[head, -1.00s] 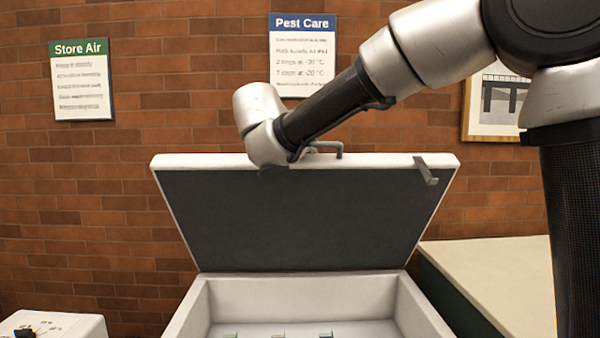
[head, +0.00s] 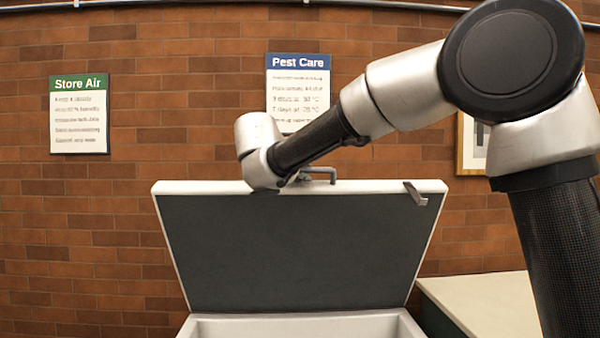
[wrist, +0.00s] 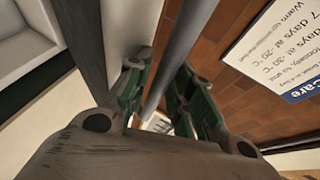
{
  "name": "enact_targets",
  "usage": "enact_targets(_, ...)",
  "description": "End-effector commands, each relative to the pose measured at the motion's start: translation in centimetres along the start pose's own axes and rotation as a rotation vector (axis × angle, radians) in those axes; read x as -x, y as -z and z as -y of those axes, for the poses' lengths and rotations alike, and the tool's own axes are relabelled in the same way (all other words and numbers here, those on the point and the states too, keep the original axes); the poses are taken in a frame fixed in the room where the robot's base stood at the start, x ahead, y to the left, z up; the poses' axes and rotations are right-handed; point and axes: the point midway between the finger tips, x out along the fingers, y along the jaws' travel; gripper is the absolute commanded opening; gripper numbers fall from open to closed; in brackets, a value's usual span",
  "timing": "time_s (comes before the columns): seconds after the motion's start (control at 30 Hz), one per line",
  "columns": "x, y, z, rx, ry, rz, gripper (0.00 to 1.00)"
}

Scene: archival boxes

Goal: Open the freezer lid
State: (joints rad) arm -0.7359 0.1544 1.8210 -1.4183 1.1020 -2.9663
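The freezer lid (head: 295,250) stands raised and steeply tilted, its dark grey inner face toward me and its white rim on top. The white freezer body (head: 300,326) shows below it. A grey handle (head: 322,172) sticks up behind the lid's top edge; its long grey bar (wrist: 190,40) crosses the wrist view. My gripper (wrist: 166,82) has its green-padded fingers on both sides of this bar and appears closed around it, though the exact contact is hard to see. In the head view the fingers are hidden behind my wrist and the lid edge.
A small grey latch piece (head: 415,194) is on the lid's top right. A pale-topped counter (head: 485,302) stands to the right. The brick wall (head: 120,220) behind carries a Store Air sign (head: 79,115), a Pest Care sign (head: 298,92) and a framed picture (head: 470,145).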

Motion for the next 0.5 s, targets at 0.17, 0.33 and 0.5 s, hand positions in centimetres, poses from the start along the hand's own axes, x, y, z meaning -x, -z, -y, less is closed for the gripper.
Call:
enact_targets(0.17,0.1,0.0,0.0,0.000,0.000,-0.001,0.23)
enact_targets(0.33,1.9,-0.1,0.0,-0.001,0.000,0.003,0.23)
enact_targets(0.5,5.7,-0.1,0.0,-0.001,0.001,0.004,0.23)
